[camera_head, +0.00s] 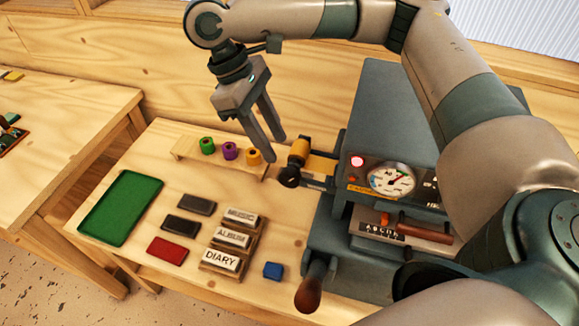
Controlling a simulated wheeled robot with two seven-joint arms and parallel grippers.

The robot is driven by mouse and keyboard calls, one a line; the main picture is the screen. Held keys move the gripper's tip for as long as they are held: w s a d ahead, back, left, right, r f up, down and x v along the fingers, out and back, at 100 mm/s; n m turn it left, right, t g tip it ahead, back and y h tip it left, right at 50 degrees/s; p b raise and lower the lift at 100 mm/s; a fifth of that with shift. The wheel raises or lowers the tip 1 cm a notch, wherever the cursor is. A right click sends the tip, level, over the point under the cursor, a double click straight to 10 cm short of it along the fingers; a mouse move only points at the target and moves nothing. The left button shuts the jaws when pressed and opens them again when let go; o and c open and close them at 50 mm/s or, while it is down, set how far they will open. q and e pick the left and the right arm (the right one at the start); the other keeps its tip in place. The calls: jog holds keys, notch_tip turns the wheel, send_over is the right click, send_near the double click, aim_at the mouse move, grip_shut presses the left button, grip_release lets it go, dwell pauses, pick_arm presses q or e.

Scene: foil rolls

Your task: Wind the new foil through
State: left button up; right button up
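A dark grey foil machine (385,110) with a dial and a lit red lamp stands on the right of the table. A gold foil roll (299,151) sits at its left side, above a black knob (288,177), with a gold strip (322,165) leading towards the machine. Green (207,146), purple (230,151) and orange (254,157) rolls stand on a small wooden rack (188,150). My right gripper (277,150) points down, its two fingers apart and nothing between them, just left of the gold roll. My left gripper is out of view.
A green tray (122,207) lies at the left. Two dark blocks (197,205), a red block (167,251) and a blue block (273,270) lie in front. Labelled blocks (222,260) read MUSIC, ALBUM and DIARY. A red-brown handle (310,290) sticks out from the machine's front.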

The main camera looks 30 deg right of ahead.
aim_at(289, 170)
jog(key=p+x, duration=0.2)
jog(key=x, duration=0.6)
jog(key=shift+s+f+p, duration=0.1)
jog(key=shift+p, duration=0.2)
jog(key=shift+s+d+f, duration=0.2)
jog(key=shift+d+f, duration=0.05)
jog(key=shift+f, duration=0.45)
grip_shut()
